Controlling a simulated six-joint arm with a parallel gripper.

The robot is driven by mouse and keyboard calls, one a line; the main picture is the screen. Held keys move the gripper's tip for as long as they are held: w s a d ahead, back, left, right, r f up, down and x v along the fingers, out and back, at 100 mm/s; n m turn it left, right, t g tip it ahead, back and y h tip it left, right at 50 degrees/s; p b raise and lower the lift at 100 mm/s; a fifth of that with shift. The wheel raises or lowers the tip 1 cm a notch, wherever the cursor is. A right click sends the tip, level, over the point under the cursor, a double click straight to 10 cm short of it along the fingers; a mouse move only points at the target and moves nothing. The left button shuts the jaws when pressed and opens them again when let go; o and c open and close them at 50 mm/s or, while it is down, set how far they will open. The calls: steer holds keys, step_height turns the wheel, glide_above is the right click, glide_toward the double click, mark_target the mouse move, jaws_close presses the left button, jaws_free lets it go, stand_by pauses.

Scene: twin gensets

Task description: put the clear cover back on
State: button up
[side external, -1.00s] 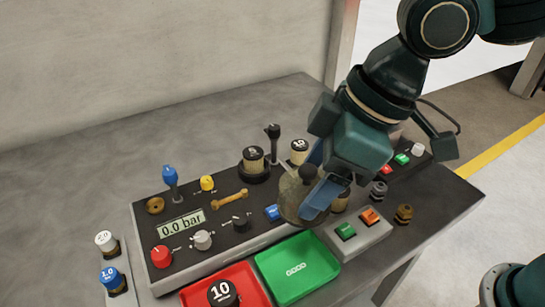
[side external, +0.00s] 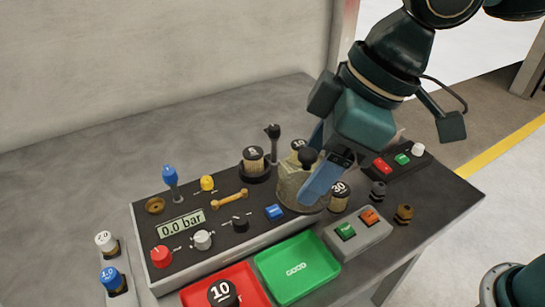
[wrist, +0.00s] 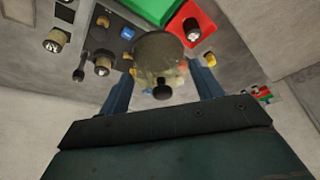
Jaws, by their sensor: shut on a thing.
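The clear cover (side external: 292,187) is a smoky, see-through round cap with a black knob on top. My gripper (side external: 310,184) is shut on it, with a blue finger on either side. It is roughly upright at the right part of the black control panel (side external: 225,222). I cannot tell whether its lower rim touches the panel. In the wrist view the cover (wrist: 160,58) sits between the two fingers, knob towards the camera. What lies beneath it is mostly hidden.
A black lever (side external: 273,145) and a weight marked 5 (side external: 253,158) stand behind-left of the cover. A weight marked 30 (side external: 340,196) is close at its right. A blue button (side external: 274,212) is at its front left. A green tray (side external: 297,270) and red tray (side external: 250,284) lie in front.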

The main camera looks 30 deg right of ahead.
steer(key=w+f+m+t+h, duration=0.1)
steer(key=w+m+t+h, duration=0.15)
steer(key=w+m, duration=0.8)
steer(key=m+g+h, duration=0.2)
steer(key=m+h, duration=0.2)
steer(key=m, duration=0.3)
glide_above(253, 153)
steer(key=shift+s+a+f, duration=0.1)
steer(key=shift+s+f, duration=0.05)
steer(key=shift+f, duration=0.8)
steer(key=shift+s+a+f, duration=0.1)
steer(key=shift+f, duration=0.85)
steer(key=shift+s+a+f, duration=0.1)
steer(key=shift+s+f, duration=0.05)
steer(key=shift+f, duration=0.8)
steer(key=shift+m, duration=0.25)
steer(key=shift+f, duration=0.15)
steer(key=shift+f, duration=3.05)
steer(key=shift+f, duration=0.15)
